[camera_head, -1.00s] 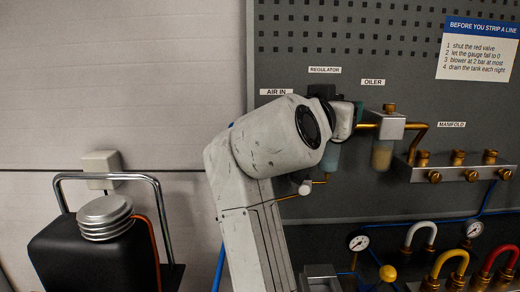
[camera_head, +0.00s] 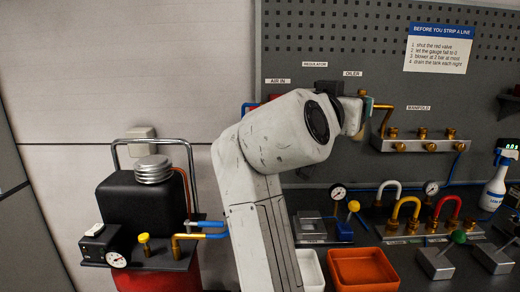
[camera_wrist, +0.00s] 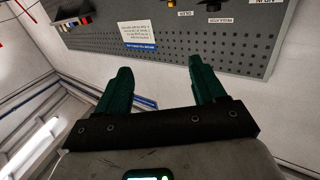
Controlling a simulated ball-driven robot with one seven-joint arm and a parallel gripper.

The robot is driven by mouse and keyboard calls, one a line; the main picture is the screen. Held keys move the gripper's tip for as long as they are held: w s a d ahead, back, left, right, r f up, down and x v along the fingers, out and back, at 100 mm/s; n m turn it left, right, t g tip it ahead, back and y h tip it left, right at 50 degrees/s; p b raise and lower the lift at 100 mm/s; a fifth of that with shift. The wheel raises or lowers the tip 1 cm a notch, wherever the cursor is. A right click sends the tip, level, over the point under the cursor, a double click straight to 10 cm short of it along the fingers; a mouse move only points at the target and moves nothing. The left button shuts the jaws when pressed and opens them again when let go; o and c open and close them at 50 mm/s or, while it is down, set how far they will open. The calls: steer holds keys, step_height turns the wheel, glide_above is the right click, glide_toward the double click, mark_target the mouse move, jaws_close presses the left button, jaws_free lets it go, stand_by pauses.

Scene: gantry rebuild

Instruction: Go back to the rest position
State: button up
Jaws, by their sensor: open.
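My gripper (camera_wrist: 155,85) shows in the wrist view with its two dark green fingers wide apart and nothing between them. The wrist camera sees the pegboard (camera_wrist: 180,48) and its instruction sheet upside down beyond the fingers. In the head view my arm rises in front of the pegboard (camera_head: 330,45), and its wrist end lies before the area under the oiler label. The fingers cannot be made out in the head view. The arm hides part of the air line fittings.
On the bench are an orange tray (camera_head: 363,270), a white tray (camera_head: 310,270), coloured hoses (camera_head: 405,210), gauges and a spray bottle (camera_head: 497,180) at the right.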

steer(key=s+d+f+n+g+y, duration=0.15)
steer(key=s+d+f, duration=0.25)
steer(key=f, duration=0.9)
steer(key=s+d+f+n+g+y, duration=0.1)
steer(key=s+d+f+g+y, duration=0.2)
steer(key=f, duration=1)
steer(key=s+d+f+n+g, duration=0.2)
steer(key=s+d+f, duration=0.25)
steer(key=f, duration=0.85)
steer(key=s+f+g+y, duration=0.1)
steer(key=s+f+g, duration=0.1)
steer(key=s+f, duration=0.4)
steer(key=s+d+f+n+g+y, duration=0.1)
steer(key=s+f, duration=0.5)
steer(key=s, duration=0.8)
steer(key=s+f+n+g+y, duration=0.1)
steer(key=s+f+g+y, duration=0.2)
steer(key=s+f, duration=0.4)
steer(key=s+g, duration=0.1)
steer(key=s, duration=0.2)
steer(key=shift+s+d, duration=0.25)
steer(key=shift+g, duration=0.25)
